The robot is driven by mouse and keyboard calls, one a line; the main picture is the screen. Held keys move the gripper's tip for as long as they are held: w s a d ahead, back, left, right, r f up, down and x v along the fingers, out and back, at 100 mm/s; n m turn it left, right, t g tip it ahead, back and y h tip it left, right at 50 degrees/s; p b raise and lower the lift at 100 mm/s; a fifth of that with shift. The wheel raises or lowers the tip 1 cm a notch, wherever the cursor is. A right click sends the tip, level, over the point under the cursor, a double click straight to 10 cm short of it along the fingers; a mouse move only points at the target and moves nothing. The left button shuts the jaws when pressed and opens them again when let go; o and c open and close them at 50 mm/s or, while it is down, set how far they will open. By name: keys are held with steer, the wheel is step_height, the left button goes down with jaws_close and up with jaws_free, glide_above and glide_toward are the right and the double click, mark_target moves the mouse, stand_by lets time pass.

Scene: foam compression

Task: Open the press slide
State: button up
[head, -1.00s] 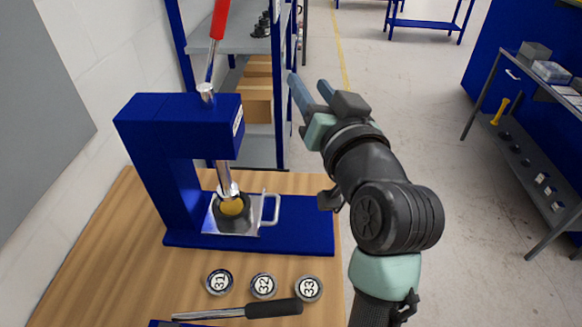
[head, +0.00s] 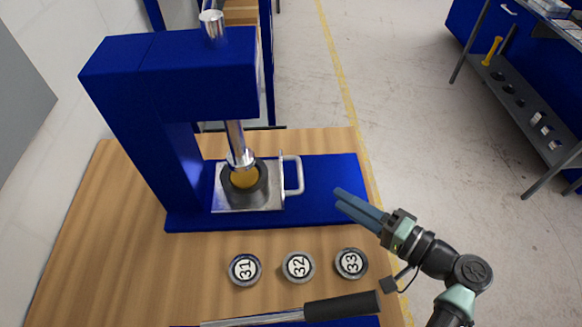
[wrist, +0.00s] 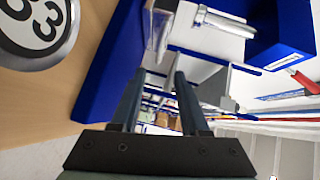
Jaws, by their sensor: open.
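The blue press (head: 150,75) stands on the wooden table at left in the head view. Its silver slide plate (head: 232,201) lies on the blue base (head: 335,180) under the ram (head: 237,140). The slide's silver U-shaped handle (head: 298,175) points right. A dark round cup with a yellow-brown disc (head: 244,178) sits on the slide, under the ram. My gripper (head: 340,199) is open and empty, right of the handle near the base's right edge, apart from the handle. In the wrist view the two fingers (wrist: 160,80) point toward the press.
Three round pieces numbered 31 (head: 245,269), 32 (head: 298,267) and 33 (head: 351,263) lie in front of the base. A black-handled tool (head: 342,306) lies at the front edge. Open floor is at right.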

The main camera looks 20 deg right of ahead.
mark_target(301, 174)
steer(key=b+x, duration=0.2)
steer(key=x, duration=1)
steer(key=shift+a, duration=0.1)
jaws_close()
stand_by(1.0)
